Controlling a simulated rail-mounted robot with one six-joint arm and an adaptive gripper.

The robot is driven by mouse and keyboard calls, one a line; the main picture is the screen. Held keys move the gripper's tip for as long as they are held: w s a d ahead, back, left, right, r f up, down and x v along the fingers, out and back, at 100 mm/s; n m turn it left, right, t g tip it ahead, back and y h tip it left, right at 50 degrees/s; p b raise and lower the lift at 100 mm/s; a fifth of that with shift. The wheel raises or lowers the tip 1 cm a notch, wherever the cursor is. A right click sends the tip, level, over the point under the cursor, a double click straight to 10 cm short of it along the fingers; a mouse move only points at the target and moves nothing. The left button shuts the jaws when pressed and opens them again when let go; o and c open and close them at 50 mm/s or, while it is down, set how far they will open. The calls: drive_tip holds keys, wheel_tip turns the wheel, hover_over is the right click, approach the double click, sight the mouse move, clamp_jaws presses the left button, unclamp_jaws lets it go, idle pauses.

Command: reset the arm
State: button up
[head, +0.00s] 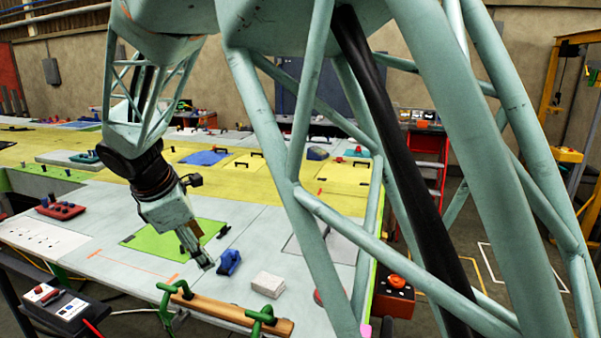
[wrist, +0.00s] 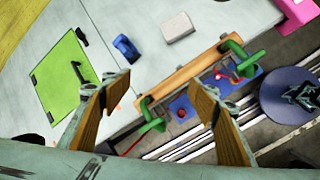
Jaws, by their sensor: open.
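My gripper (head: 205,262) hangs over the pale work surface (head: 110,215) in the head view, with its fingers pointing down. In the wrist view my gripper (wrist: 155,98) has its two wood-faced fingers spread wide apart, with nothing held between them. A wooden bar (head: 225,312) with green clamps (head: 262,318) lies along the front edge of the surface. The bar (wrist: 185,70) shows beyond the fingertips in the wrist view. My lattice arm covers much of the right of the head view.
A blue tool (head: 229,262) and a pale block (head: 268,284) lie near my gripper. A green panel (head: 165,238) lies behind it. A control box (head: 58,308) stands at the front left and a red-buttoned box (head: 396,290) at the right. A red ladder (head: 428,170) stands behind.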

drive_tip(key=w+d+r+m+y+b, duration=0.1)
drive_tip(key=w+d+r+m+b, duration=0.15)
drive_tip(key=d+r+m, duration=0.4)
drive_tip(key=w+d+r+m+y+b, duration=0.1)
drive_tip(key=w+d+r+m+y, duration=0.2)
drive_tip(key=d, duration=0.7)
drive_tip(key=s+d+r+m+h+b, duration=0.15)
drive_tip(key=s+d+m, duration=0.35)
drive_tip(key=d, duration=0.5)
drive_tip(key=s+d+f+m+b, duration=0.2)
drive_tip(key=s+d, duration=0.4)
drive_tip(key=s, duration=0.7)
drive_tip(key=s+d+f+m+b, duration=0.3)
drive_tip(key=s+d+f, duration=0.3)
drive_tip(key=s, duration=0.8)
drive_tip(key=s+d+f+m+g+b, duration=0.1)
drive_tip(key=s+d+f+m+b, duration=0.2)
drive_tip(key=s+d, duration=0.5)
drive_tip(key=s+f+m+h, duration=0.1)
drive_tip(key=s, duration=0.5)
drive_tip(key=shift+s+d, duration=0.2)
drive_tip(key=shift+s, duration=0.05)
drive_tip(key=shift+r, duration=0.1)
